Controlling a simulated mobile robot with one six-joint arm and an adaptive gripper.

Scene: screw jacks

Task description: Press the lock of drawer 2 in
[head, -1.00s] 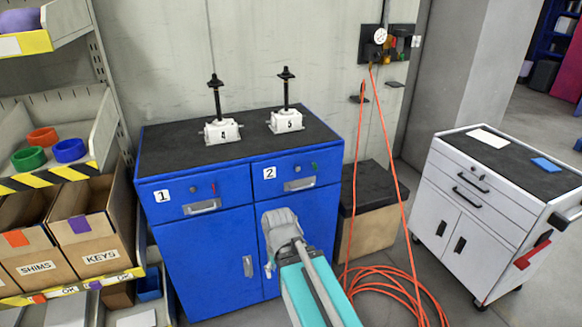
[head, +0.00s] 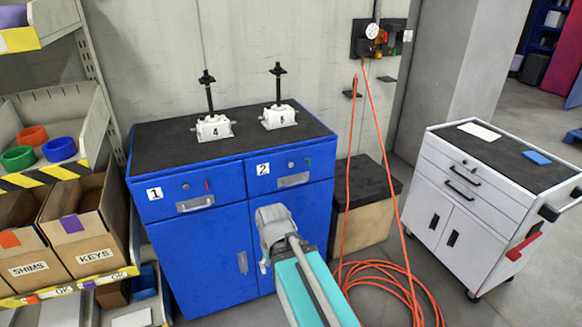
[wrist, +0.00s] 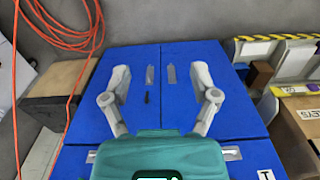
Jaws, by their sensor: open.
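Drawer 2 (head: 272,182) is the upper right blue drawer of the cabinet and looks shut. It bears a white "2" label (head: 263,169), a small round lock (head: 291,165), a green mark (head: 307,162) and a pale handle (head: 293,180). Whether the lock stands out or is in is too small to tell. My gripper (head: 268,238) is below drawer 2, in front of the right door. In the wrist view my gripper (wrist: 160,80) is open, its two fingers apart with the blue door fronts beyond and nothing held. The lock of drawer 2 cannot be made out there.
Drawer 1 (head: 165,206) is at the left. Two white screw jacks, 4 (head: 214,128) and 5 (head: 279,117), stand on the cabinet top. An orange hose (head: 388,280) coils on the floor at right, near a white cart (head: 470,205). Shelves with bins (head: 50,250) stand left.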

